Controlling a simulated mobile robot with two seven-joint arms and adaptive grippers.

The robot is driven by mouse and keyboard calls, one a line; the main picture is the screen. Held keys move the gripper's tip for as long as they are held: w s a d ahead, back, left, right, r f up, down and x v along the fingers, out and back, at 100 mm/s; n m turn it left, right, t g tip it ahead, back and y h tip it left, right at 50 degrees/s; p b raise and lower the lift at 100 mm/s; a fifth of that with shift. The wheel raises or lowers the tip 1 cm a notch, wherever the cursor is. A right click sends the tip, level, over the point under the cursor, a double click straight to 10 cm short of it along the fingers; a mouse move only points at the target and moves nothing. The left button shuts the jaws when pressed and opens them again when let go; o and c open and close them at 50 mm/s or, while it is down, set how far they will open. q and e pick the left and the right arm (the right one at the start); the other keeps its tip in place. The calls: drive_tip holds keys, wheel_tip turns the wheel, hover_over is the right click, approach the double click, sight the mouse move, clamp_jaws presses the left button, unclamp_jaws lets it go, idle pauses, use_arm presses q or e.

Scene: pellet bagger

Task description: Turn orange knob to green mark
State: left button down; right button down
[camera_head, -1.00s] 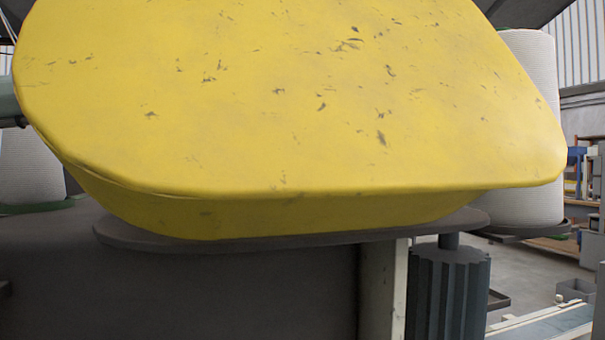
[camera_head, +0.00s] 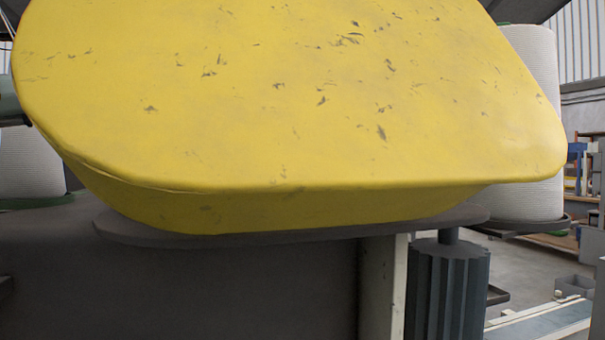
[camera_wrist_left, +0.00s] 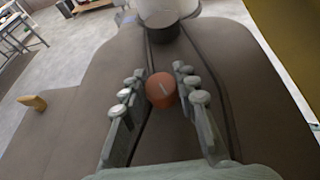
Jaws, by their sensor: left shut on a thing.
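The orange knob (camera_wrist_left: 161,91) is in the middle of the left wrist view, on a dark grey-brown surface. A short pale line shows on its face, slanted a little. My left gripper (camera_wrist_left: 159,72) has its two fingers, with pale round pads, on either side of the knob and is shut on it. No green mark can be made out in either view. In the head view a large yellow cover fills the middle, and neither the knob nor my grippers show there. My right gripper is not in view.
The scuffed yellow cover (camera_head: 290,100) blocks most of the head view. A ribbed dark cylinder (camera_head: 447,290) stands below it at the right. White spools (camera_head: 532,120) stand at both sides. An orange-yellow peg-like part (camera_wrist_left: 33,102) sticks out at the left in the wrist view.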

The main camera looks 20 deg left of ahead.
use_arm(q)
drive_tip(key=shift+h, duration=0.3)
drive_tip(key=m+g+h, duration=0.2)
drive_tip(key=m+g, duration=0.1)
drive_tip(key=g, duration=0.1)
drive_tip(key=shift+w+m, duration=0.1)
drive_tip(key=shift+m, duration=0.3)
drive_tip(key=shift+m+g+h, duration=0.3)
drive_tip(key=shift+m+g, duration=1.2)
drive_tip(key=shift+g, duration=0.1)
drive_tip(key=c, duration=1.2)
unclamp_jaws()
drive_tip(key=shift+o, duration=0.2)
wheel_tip(320, 180, up, 10)
drive_tip(key=shift+r, duration=0.1)
